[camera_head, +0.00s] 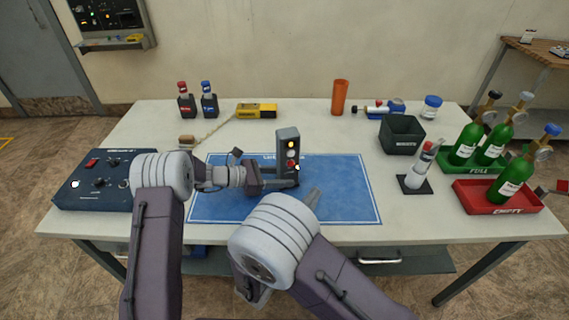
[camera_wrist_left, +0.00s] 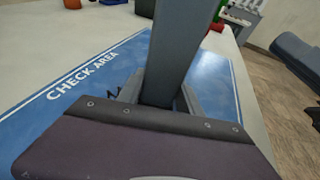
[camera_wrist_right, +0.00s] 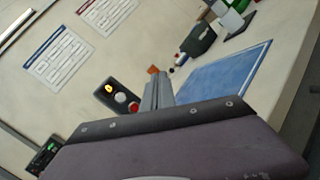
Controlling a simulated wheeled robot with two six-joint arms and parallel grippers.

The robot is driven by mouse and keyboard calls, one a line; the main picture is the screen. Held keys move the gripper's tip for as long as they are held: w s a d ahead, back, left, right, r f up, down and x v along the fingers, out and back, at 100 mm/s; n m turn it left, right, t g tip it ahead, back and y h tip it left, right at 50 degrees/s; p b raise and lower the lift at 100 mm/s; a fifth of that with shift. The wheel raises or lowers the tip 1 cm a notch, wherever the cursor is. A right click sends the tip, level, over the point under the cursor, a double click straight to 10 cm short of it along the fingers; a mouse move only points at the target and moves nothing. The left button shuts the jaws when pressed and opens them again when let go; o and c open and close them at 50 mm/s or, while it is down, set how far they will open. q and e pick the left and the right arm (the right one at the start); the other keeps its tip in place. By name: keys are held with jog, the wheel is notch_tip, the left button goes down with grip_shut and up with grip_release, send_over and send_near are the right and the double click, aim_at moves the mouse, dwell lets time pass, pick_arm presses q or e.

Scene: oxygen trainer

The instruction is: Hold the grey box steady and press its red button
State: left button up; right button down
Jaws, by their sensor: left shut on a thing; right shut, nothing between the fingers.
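The grey box (camera_head: 281,138) stands upright over the blue mat (camera_head: 345,195) in the head view. Its front has a lit yellow lamp, a pale round part and a red button (camera_head: 291,163) lowest. My left gripper (camera_head: 287,183) is shut on the box's lower part from the left; the box (camera_wrist_left: 178,45) rises between its fingers in the left wrist view. Whether the box touches the mat is unclear. My right gripper (camera_head: 312,192) is shut and empty, in front of the box and slightly right. In the right wrist view the red button (camera_wrist_right: 133,107) is left of its fingers, apparently apart.
A blue control panel (camera_head: 95,190) is at the left. A dark bin (camera_head: 402,135), a white device on a dark base (camera_head: 416,178) and green bottles in trays (camera_head: 495,203) are at the right. Bottles, a yellow device (camera_head: 257,110) and an orange cup (camera_head: 340,97) stand behind.

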aim_at(291, 173)
jog(key=w+a+n+y, duration=0.1)
jog(key=w+a, duration=0.3)
jog(key=w, duration=0.3)
jog(key=shift+w+a+f+t, duration=0.25)
jog(key=shift+a+t, duration=0.1)
jog(key=shift+t, duration=0.05)
dwell(1.9)
jog(key=shift+w+a, duration=0.1)
jog(key=shift+w, duration=0.3)
jog(key=shift+w+a, duration=0.1)
jog(key=shift+w, duration=0.15)
dwell(0.4)
jog(key=shift+s+d, duration=0.2)
jog(key=shift+s, duration=0.5)
